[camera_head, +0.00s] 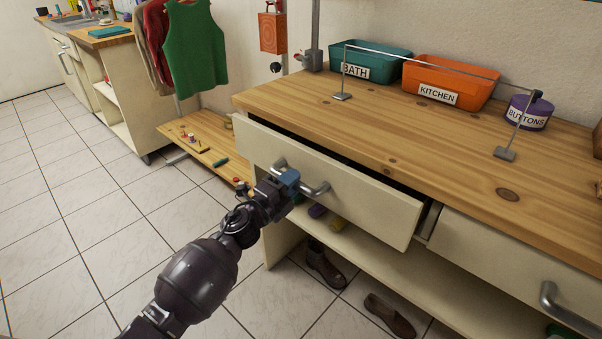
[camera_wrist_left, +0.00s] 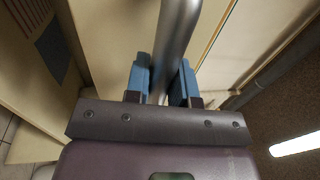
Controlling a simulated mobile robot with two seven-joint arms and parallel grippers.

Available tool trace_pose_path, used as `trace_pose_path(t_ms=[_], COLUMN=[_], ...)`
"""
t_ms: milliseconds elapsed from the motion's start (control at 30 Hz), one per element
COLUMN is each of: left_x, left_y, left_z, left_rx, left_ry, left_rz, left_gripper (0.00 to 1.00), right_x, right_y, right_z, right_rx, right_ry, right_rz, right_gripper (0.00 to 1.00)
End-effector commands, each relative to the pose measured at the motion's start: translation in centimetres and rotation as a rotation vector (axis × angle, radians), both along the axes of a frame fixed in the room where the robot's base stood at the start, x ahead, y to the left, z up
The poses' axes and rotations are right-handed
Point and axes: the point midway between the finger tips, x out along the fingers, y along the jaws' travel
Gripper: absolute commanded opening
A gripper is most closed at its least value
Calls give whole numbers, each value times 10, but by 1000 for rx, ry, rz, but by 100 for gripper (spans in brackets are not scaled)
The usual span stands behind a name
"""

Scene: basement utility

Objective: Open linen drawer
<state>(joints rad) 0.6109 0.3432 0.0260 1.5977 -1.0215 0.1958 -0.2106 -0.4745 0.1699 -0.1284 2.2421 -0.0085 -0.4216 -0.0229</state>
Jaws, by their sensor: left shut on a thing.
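The linen drawer (camera_head: 345,188) is the cream drawer at the left of the wooden-topped counter. It stands partly open, with a dark gap along its top and at its right end. My left gripper (camera_head: 288,183) is shut on the drawer's metal bar handle (camera_head: 318,189). In the left wrist view, the blue fingers of the gripper (camera_wrist_left: 161,82) sit on either side of the handle (camera_wrist_left: 176,38). The inside of the drawer is mostly hidden. My right gripper does not show.
A second, closed drawer (camera_head: 515,248) with a handle is at the right. On the counter (camera_head: 440,150) stand a teal BATH bin (camera_head: 372,63), an orange KITCHEN bin (camera_head: 450,85), a purple BUTTONS tin (camera_head: 528,113) and a thin metal rail. Brown shoes (camera_head: 325,265) lie below. Tiled floor at left is clear.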

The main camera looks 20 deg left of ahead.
Motion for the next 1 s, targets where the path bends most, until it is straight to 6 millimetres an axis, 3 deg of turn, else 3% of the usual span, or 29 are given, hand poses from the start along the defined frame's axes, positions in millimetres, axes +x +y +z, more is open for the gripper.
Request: trace_pose_path(t_ms=[300,600,800,1000], left_x=[-82,-150,-180,-195], left_y=[30,55,65,71], left_z=[5,3,1,1], left_rx=[-2,-1,-1,0], left_ry=[-3,-2,-1,-1], left_rz=[3,2,1,0], left_gripper=[0,0,0,0], right_x=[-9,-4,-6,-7], right_y=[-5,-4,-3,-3], right_z=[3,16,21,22], right_rx=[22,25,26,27], right_ry=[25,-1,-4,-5], right_rz=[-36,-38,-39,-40], right_gripper=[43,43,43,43])
